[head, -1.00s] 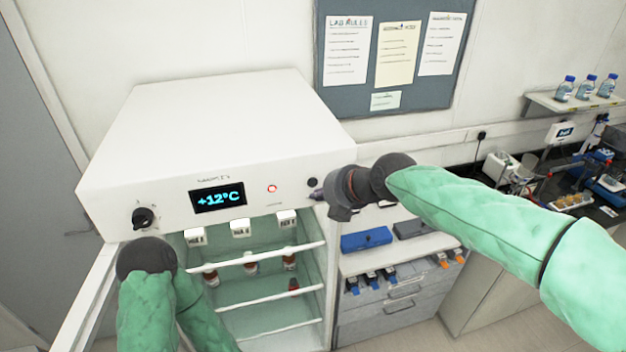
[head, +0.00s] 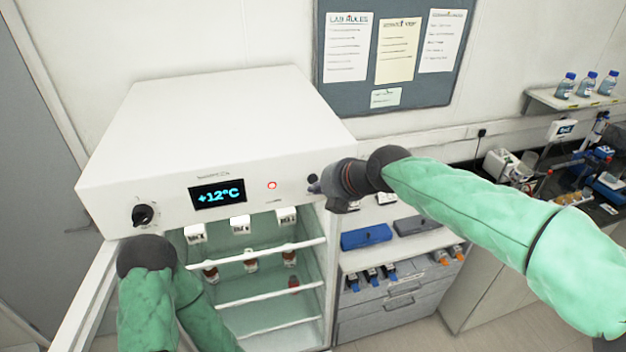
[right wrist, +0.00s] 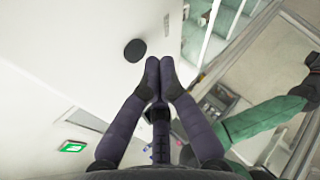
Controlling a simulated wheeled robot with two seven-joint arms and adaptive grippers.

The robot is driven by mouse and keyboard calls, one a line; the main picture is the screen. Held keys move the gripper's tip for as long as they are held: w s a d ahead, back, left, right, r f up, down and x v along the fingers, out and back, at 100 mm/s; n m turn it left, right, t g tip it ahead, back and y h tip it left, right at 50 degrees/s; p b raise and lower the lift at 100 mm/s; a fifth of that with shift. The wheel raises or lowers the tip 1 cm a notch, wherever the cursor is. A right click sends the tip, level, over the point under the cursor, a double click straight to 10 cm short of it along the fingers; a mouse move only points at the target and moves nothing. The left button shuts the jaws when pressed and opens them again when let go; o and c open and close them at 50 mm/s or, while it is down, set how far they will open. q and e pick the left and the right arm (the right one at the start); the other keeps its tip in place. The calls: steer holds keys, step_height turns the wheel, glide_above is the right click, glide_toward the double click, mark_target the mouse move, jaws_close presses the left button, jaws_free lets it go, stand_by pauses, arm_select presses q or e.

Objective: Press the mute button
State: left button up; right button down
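A dark round button (head: 312,179) sits at the right end of the white cold cabinet's front panel (head: 230,176). I take it to be the mute button; its label is not readable. In the right wrist view the button (right wrist: 135,49) lies on the white panel, up and left of my fingertips. My right gripper (head: 318,188) is beside the button in the head view. In the right wrist view my right gripper (right wrist: 160,66) has its fingertips together with nothing between them. Whether it touches the panel is unclear. My left gripper is not visible; only the left arm shows.
The panel also has a lit display reading +12°C (head: 217,193), a red ring light (head: 272,185) and a black knob (head: 143,215). The cabinet is open below, with vials on its shelves (head: 272,255). A drawer unit (head: 390,310) stands to the right.

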steer(key=shift+w+a+b, duration=0.1)
steer(key=shift+w+b, duration=0.2)
steer(key=shift+w, duration=0.05)
stand_by(0.6)
steer(key=shift+w+a, duration=0.1)
steer(key=shift+w, duration=0.3)
stand_by(0.7)
stand_by(0.4)
steer(key=shift+s+b, duration=0.35)
steer(key=shift+b, duration=0.15)
steer(key=shift+s+d, duration=0.25)
steer(key=shift+s, duration=0.15)
steer(key=shift+b, duration=0.3)
steer(key=s+b, duration=0.1)
steer(key=s+d+b, duration=0.1)
steer(key=s, duration=0.1)
steer(key=s+b, duration=0.1)
steer(key=shift+s+d, duration=0.25)
steer(key=shift+s, duration=0.15)
